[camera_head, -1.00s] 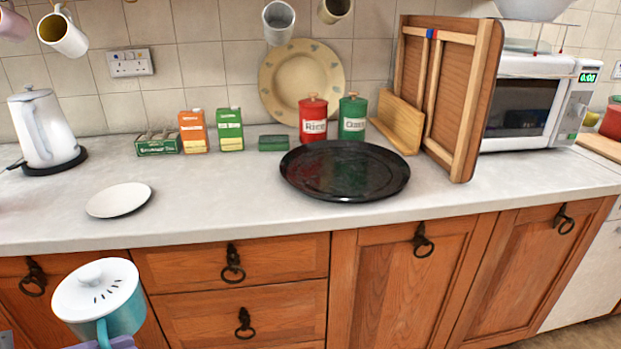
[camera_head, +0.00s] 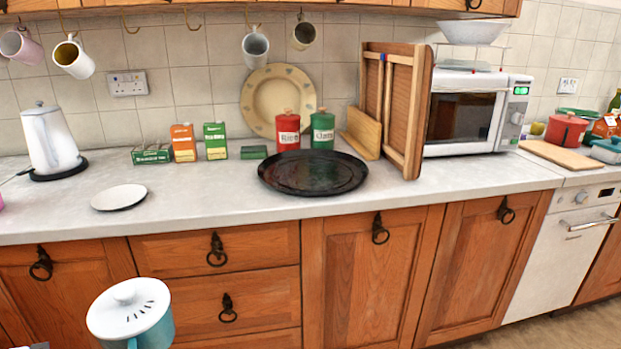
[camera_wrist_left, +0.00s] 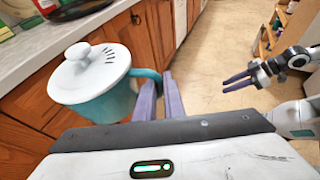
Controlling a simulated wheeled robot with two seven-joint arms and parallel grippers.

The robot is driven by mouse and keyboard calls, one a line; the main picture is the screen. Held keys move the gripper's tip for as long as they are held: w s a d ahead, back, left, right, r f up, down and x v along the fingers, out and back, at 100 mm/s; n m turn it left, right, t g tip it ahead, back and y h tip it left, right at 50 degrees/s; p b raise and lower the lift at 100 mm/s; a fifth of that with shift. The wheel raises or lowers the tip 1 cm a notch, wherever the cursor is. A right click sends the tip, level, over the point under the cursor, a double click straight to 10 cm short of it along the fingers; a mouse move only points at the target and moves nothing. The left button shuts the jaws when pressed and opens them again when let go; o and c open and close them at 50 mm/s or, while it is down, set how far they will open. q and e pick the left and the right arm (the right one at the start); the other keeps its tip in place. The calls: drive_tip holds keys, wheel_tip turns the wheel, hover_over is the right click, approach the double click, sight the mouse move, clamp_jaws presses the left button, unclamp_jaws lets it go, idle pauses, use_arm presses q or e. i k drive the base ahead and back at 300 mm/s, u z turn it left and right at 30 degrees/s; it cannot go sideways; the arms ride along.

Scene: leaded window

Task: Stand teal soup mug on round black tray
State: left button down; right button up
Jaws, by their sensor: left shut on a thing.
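The teal soup mug (camera_head: 158,334) has a white lid with a knob and dark slots. It is at the bottom left of the head view, in front of the drawers and below the counter top. The left wrist view shows the mug (camera_wrist_left: 112,103) roughly upright, with my left gripper (camera_wrist_left: 160,98) shut on its teal handle. The round black tray (camera_head: 313,184) lies empty on the counter, up and to the right of the mug in the head view. My right gripper (camera_wrist_left: 236,82) shows at the right of the left wrist view, its purple fingers apart and empty.
A white plate (camera_head: 119,197) lies left of the tray, with bare counter between. Red (camera_head: 287,131) and green canisters (camera_head: 322,131) stand behind it. A wooden folding piece (camera_head: 404,110) and microwave (camera_head: 467,112) stand to its right. Mugs (camera_head: 256,47) hang above.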

sight(301, 180)
drive_tip(key=z, duration=1.45)
drive_tip(key=i, duration=0.85)
drive_tip(key=u, duration=1.7)
